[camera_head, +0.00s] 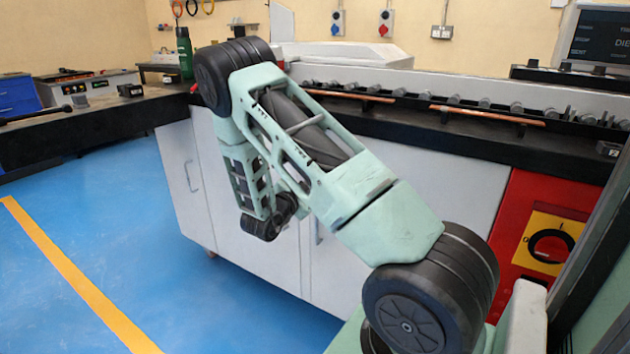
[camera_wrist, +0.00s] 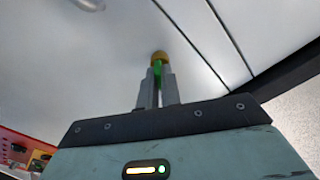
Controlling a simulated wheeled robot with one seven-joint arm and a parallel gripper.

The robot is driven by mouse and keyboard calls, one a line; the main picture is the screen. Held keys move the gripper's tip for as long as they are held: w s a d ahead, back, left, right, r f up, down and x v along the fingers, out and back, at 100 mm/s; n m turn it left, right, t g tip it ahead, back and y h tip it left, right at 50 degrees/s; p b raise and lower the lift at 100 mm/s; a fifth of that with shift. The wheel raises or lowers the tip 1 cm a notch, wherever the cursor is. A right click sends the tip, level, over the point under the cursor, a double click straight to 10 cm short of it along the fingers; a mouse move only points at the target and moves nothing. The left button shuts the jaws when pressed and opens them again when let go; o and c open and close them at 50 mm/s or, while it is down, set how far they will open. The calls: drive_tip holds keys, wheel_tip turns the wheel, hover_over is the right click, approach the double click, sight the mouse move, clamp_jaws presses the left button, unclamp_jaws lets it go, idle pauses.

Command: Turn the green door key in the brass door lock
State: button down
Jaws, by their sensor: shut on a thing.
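In the wrist view my gripper (camera_wrist: 157,78) is shut on the green key (camera_wrist: 158,70), of which only a small green part shows between the fingertips. The brass lock (camera_wrist: 159,57) sits on a pale cabinet door just beyond the fingertips, right at the key's far end. The fingers hide most of the key, so I cannot tell how deep it is in the lock or how far it is turned. In the head view my arm reaches toward the white cabinet (camera_head: 262,262); my gripper, the key and the lock are hidden there.
A dark worktop (camera_head: 500,145) runs above the cabinet, with copper bars (camera_head: 485,115) on it. A red panel with a yellow-backed rotary switch (camera_head: 548,245) is at the right. A door handle (camera_wrist: 90,4) shows in the wrist view. The blue floor at left is clear.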

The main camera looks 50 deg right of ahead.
drive_tip(key=n+p, duration=0.4)
drive_tip(key=n, duration=0.1)
drive_tip(key=shift+n, duration=0.4)
